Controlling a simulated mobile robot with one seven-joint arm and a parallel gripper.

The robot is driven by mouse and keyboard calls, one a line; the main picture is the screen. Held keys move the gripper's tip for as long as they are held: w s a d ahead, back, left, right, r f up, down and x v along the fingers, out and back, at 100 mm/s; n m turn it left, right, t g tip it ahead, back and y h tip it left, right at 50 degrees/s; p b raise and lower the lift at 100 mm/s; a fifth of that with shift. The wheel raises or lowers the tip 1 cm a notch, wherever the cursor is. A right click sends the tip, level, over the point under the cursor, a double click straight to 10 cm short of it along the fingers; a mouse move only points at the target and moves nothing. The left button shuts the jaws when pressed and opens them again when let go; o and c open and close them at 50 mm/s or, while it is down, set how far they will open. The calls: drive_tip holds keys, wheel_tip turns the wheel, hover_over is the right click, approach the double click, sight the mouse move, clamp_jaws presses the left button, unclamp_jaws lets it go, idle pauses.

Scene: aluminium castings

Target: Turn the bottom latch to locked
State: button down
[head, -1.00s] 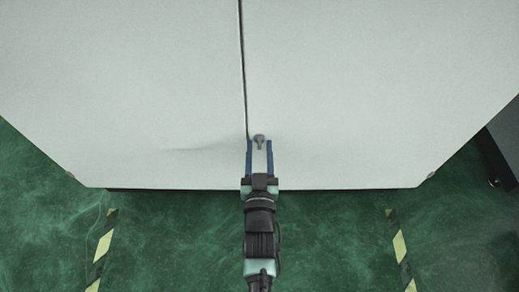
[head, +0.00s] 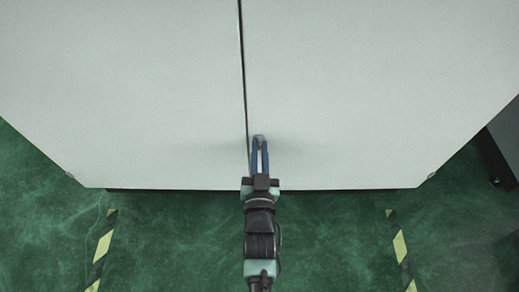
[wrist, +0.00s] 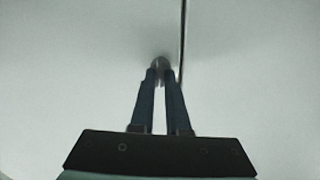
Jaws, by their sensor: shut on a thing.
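The bottom latch (head: 259,137) is a small grey metal piece on the right-hand white door, just right of the door seam and low down. My gripper (head: 259,143) is at the latch, with its two blue fingers closed in on it. In the wrist view the latch (wrist: 160,62) shows as a small grey knob between the fingertips of my gripper (wrist: 161,70). The fingers hide most of the latch, so I cannot tell which way it points.
The white cabinet doors (head: 375,90) fill most of the view, with a dark seam (head: 243,70) between them. Below is a green floor (head: 330,240) with yellow-and-black striped tape (head: 400,248) on both sides. A dark object (head: 497,160) stands at the right edge.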

drive_tip(key=m+b, duration=0.2)
drive_tip(key=m, duration=0.4)
drive_tip(key=shift+d+f, duration=0.1)
drive_tip(key=shift+f, duration=0.05)
drive_tip(key=shift+m+b, duration=0.85)
drive_tip(key=shift+m, duration=1.25)
drive_tip(key=c, duration=0.9)
unclamp_jaws()
drive_tip(key=s+p, duration=0.4)
drive_tip(key=s, duration=0.9)
drive_tip(key=shift+p, duration=0.3)
